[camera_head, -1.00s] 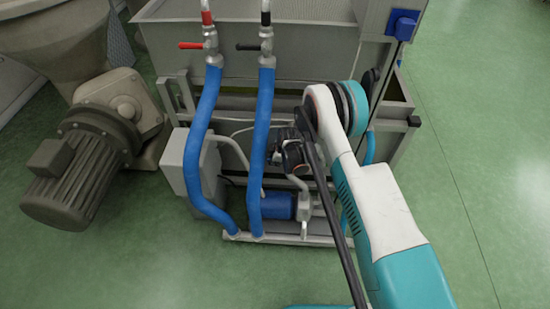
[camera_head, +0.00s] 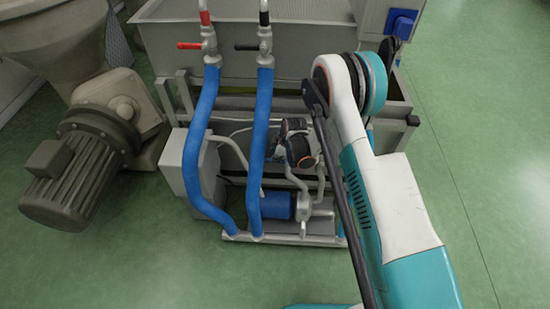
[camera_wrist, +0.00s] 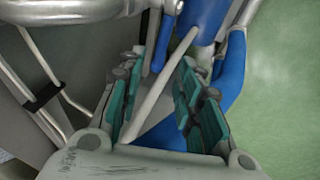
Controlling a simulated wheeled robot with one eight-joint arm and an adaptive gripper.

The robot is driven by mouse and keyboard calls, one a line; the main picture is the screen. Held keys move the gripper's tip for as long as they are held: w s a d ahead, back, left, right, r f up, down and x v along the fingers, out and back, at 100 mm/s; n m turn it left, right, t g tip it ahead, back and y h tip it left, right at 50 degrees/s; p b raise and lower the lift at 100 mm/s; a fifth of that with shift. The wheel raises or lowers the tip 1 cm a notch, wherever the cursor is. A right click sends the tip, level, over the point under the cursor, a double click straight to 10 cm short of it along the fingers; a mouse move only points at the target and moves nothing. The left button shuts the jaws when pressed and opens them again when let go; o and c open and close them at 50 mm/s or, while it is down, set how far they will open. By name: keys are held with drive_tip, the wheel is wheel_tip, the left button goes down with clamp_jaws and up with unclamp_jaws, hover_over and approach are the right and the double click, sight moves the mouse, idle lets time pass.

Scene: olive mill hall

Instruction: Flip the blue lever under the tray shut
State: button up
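My gripper (camera_wrist: 162,62) is open in the wrist view, its teal pads apart. A pale straight bar (camera_wrist: 158,90) runs through the gap between the fingers; I cannot tell whether it is gripped, nor whether it is a pipe or a handle. Blue parts show beyond the fingertips (camera_wrist: 205,18) and to their right (camera_wrist: 233,68), but I cannot tell whether one is the blue lever. The grey tray (camera_head: 320,45) stands at the back in the head view. No blue lever can be made out under it there. My gripper cannot be made out in the head view.
Two blue hoses (camera_head: 203,135) hang from valves with a red handle (camera_head: 190,46) and a black handle (camera_head: 248,47). A blue motor (camera_head: 278,205) sits low on the frame. A large grey motor (camera_head: 75,180) stands left. Green floor (camera_head: 480,130) is clear at right.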

drive_tip(key=shift+v, duration=2.55)
drive_tip(key=shift+c, duration=0.4)
drive_tip(key=shift+r, duration=0.15)
drive_tip(key=c, duration=0.4)
drive_tip(key=r+p, duration=0.2)
drive_tip(key=p, duration=0.1)
drive_tip(key=r+p, duration=0.1)
drive_tip(key=shift+s+d+r+g+y+p, duration=0.1)
drive_tip(key=shift+s+r+g+y+p, duration=0.2)
drive_tip(key=shift+g+y, duration=0.1)
clamp_jaws()
drive_tip(key=b+x, duration=0.4)
drive_tip(key=x, duration=0.9)
drive_tip(key=shift+w+g+b, duration=0.2)
drive_tip(key=shift+g+b, duration=0.1)
drive_tip(key=shift+b, duration=0.05)
